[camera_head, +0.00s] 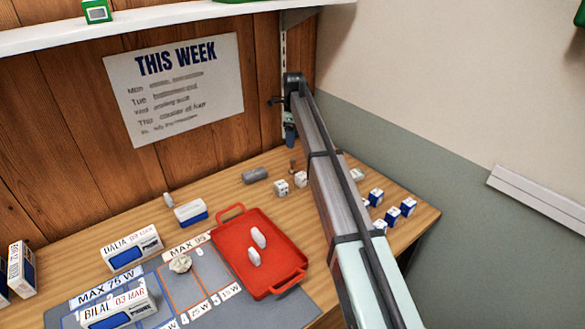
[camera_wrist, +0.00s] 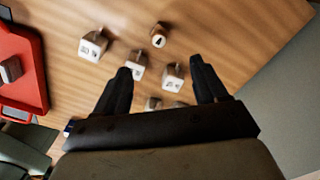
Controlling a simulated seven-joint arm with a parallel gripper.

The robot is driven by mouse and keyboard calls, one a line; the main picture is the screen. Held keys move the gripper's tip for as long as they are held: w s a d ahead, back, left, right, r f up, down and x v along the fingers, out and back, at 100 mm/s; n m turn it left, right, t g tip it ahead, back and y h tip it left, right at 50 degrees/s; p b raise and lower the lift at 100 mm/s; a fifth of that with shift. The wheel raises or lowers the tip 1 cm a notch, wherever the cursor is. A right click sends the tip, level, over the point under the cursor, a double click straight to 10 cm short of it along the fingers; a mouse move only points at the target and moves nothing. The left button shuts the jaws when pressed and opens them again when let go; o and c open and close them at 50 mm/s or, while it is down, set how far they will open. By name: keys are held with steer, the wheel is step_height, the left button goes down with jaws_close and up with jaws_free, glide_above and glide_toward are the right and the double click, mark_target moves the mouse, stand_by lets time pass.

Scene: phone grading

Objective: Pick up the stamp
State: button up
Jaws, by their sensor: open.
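A small round wooden piece with a dark mark on its pale face (camera_wrist: 158,40), which looks like the stamp, is on the wooden table, just beyond the space between my fingertips in the wrist view. In the head view a small brown upright piece (camera_head: 292,166), probably the same one, stands below my gripper (camera_head: 290,141). In the wrist view my gripper (camera_wrist: 162,68) has its two dark fingers spread apart with nothing held. I cannot tell its exact height above the table.
White printed blocks (camera_wrist: 93,45) stand close around the fingers. A red tray (camera_head: 224,252) holding two pale pieces is left of my arm. A grey cylinder (camera_head: 255,175) lies near the wall. Blue-and-white boxes (camera_head: 408,206) stand at the right edge.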

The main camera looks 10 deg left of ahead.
mark_target(292, 160)
steer(key=f, duration=1.4)
steer(key=shift+a, duration=0.2)
steer(key=shift+r, duration=0.1)
steer(key=c, duration=1.1)
steer(key=shift+c, duration=0.2)
steer(key=shift+r, duration=0.15)
